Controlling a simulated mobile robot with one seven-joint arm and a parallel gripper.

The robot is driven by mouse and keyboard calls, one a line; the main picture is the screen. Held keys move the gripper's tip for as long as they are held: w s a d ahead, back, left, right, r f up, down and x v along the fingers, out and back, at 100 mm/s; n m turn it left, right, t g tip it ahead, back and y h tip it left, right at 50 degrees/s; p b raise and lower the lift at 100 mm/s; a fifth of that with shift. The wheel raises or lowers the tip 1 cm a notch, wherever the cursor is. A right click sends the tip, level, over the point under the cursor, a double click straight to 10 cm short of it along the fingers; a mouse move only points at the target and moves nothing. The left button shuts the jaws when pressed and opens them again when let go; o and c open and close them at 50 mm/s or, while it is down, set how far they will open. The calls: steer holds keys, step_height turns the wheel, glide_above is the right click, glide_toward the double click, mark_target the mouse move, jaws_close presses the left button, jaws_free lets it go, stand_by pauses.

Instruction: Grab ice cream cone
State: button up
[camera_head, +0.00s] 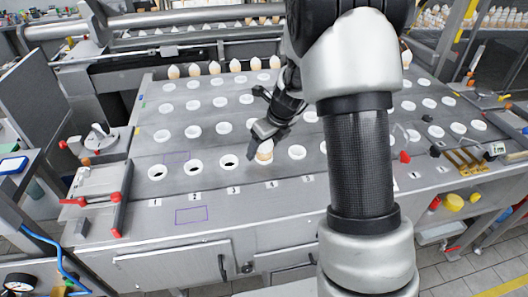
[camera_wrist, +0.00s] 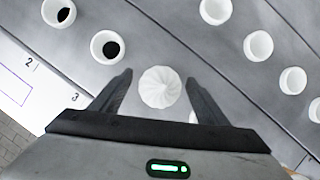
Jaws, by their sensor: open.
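An ice cream cone (camera_head: 265,155) with a white swirled top stands upright in the front row of the metal counter, at the place labelled 4. In the wrist view the swirl (camera_wrist: 160,87) shows from above, between the two dark fingers of my gripper (camera_wrist: 159,76). There is a visible gap on both sides, so the fingers are open around it. In the head view my gripper (camera_head: 266,135) is just above and beside the cone, pointing down. The cone's lower part is largely hidden.
Front-row holders with dark holes (camera_head: 229,162) stand left of the cone; more white round holders (camera_head: 297,152) fill the counter. Several other cones (camera_head: 235,66) line the back edge. A red-handled clamp (camera_head: 98,190) sits at the front left.

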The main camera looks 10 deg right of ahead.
steer(key=shift+c, duration=0.5)
steer(key=c, duration=0.8)
steer(key=shift+o, duration=0.2)
steer(key=shift+r, duration=0.1)
